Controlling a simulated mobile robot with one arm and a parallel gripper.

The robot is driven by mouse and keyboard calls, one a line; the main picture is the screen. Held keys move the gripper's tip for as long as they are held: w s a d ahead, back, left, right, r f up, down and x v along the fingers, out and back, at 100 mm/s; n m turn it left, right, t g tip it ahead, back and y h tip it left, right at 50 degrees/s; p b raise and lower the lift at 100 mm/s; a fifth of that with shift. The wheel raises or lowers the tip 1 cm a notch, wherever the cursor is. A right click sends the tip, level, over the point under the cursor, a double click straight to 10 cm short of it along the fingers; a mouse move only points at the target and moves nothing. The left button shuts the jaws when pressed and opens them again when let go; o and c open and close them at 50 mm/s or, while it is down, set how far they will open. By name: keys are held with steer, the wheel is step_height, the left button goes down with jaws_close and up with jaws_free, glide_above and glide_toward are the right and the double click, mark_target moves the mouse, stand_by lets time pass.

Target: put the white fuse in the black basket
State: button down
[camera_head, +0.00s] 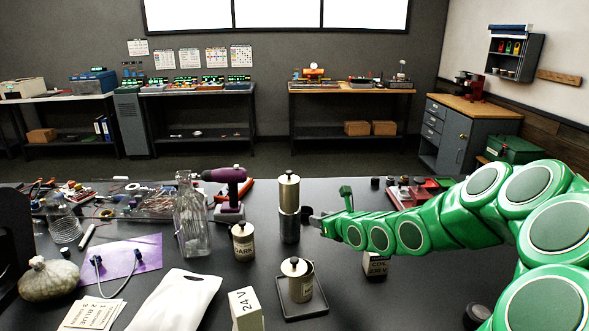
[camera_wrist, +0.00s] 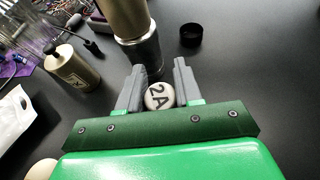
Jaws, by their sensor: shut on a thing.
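The white fuse (camera_wrist: 159,96), a round white piece marked "2A" on its end, sits between the two grey fingers of my gripper (camera_wrist: 159,70) in the wrist view. The gripper is shut on it. In the head view my gripper (camera_head: 318,222) is just right of a tall metal cylinder, above the dark table; the fuse cannot be made out there. I cannot make out a black basket in either view.
The tall metal cylinder (camera_head: 289,205) stands close to my fingers and also shows in the wrist view (camera_wrist: 140,45). A "DARK" canister (camera_head: 243,241), glass bottle (camera_head: 191,222), black tray (camera_head: 303,312) with a canister, "24V" box (camera_head: 246,311) and white bag (camera_head: 176,303) stand nearby.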

steer(key=w+d+r+m+t+h, duration=0.1)
steer(key=w+d+r+m+h, duration=0.1)
steer(key=r, duration=0.4)
steer(key=shift+w+d+r, duration=0.2)
steer(key=shift+w+d, duration=0.15)
steer(key=shift+d, duration=0.5)
steer(key=n+g+y, duration=0.1)
steer(key=n+y, duration=0.1)
glide_above(317, 257)
step_height(317, 257, down, 10)
steer(key=r, duration=0.1)
steer(key=shift+d+f, duration=0.1)
steer(key=shift+f, duration=4)
steer(key=shift+f, duration=0.1)
steer(key=c, duration=0.8)
jaws_free()
steer(key=shift+o, duration=0.2)
